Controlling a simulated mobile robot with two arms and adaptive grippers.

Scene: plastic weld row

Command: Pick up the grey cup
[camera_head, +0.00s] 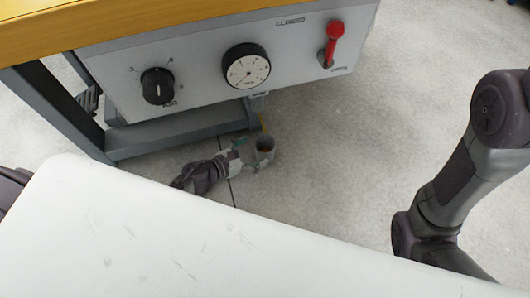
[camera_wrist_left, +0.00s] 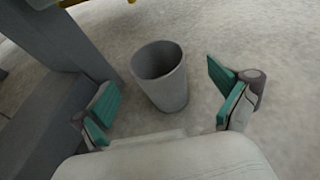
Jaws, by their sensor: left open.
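The grey cup (camera_head: 265,147) stands upright on the floor beside the foot of the bench frame in the head view. In the left wrist view the cup (camera_wrist_left: 161,77) is between the two teal finger pads, with its open top facing the camera. My left gripper (camera_head: 250,155) is open around the cup, low near the floor; it also shows in the left wrist view (camera_wrist_left: 165,108). A gap shows between the cup and the right finger. Whether the left pad touches the cup is unclear, though a gap seems to show. My right gripper is out of view.
A dark steel bench frame (camera_head: 180,131) stands close to the cup's left. Above it hangs a grey panel (camera_head: 200,75) with a knob, a gauge (camera_head: 246,66) and a red lever (camera_head: 332,42). The concrete floor (camera_head: 335,150) to the right is clear.

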